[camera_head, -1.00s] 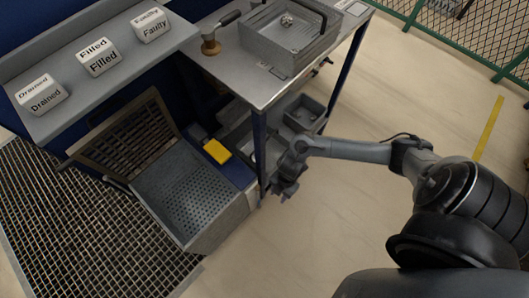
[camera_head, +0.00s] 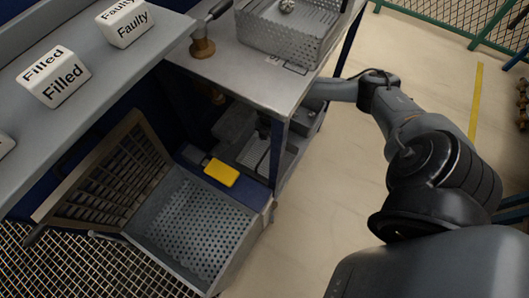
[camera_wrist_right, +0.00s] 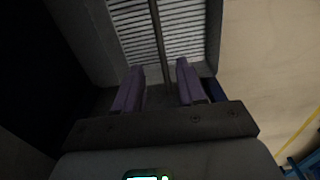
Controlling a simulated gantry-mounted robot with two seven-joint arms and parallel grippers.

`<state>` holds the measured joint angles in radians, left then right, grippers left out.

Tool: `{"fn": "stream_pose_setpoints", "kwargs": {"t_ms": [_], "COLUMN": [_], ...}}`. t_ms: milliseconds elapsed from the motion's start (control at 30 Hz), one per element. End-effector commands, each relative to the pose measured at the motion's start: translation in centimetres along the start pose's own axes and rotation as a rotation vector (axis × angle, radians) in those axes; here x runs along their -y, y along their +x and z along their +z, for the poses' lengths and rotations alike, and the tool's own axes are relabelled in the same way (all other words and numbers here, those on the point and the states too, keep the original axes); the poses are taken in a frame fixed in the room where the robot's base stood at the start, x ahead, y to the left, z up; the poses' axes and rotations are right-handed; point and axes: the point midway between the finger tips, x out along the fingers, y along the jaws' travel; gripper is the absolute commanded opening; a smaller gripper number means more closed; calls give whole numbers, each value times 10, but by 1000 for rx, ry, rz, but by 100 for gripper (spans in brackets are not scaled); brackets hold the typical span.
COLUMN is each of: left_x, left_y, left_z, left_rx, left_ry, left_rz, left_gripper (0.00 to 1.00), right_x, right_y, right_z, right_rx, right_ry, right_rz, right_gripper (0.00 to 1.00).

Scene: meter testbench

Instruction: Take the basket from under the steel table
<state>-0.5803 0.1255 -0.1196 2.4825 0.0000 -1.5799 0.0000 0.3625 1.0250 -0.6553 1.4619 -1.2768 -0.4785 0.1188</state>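The steel table (camera_head: 255,78) stands at the upper middle of the head view. Under its top, a grey basket with a slatted floor (camera_head: 254,155) shows partly behind the table's leg. In the right wrist view the basket (camera_wrist_right: 192,30) lies just beyond my fingers, and a dark handle bar (camera_wrist_right: 158,35) runs above its floor. My right gripper (camera_wrist_right: 160,72) is open, with its two purple fingers apart on either side of the bar. In the head view my right gripper (camera_head: 265,128) is small and dark under the table top. My left gripper is not in view.
A perforated wash basket (camera_head: 286,48) stands on the table. A bench with Filled (camera_head: 55,77) and Faulty signs is at left. A perforated basin (camera_head: 195,225) and yellow box (camera_head: 221,173) are near the table's leg (camera_head: 280,155).

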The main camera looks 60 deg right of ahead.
Motion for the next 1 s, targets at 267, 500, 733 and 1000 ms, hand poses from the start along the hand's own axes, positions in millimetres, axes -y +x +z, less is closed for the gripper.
{"fn": "stream_pose_setpoints", "kwargs": {"t_ms": [267,500,733,1000], "left_x": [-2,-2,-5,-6], "left_y": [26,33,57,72], "left_z": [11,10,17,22], "left_rx": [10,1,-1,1], "left_ry": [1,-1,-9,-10], "left_rz": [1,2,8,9], "left_gripper": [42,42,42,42], "right_x": [0,0,1,1], "right_y": [38,48,73,92], "right_z": [0,-1,-5,-4], "right_rx": [-1,-1,-1,0], "right_ry": [1,0,0,1], "right_rz": [0,0,0,0], "right_gripper": [40,40,40,40]}}
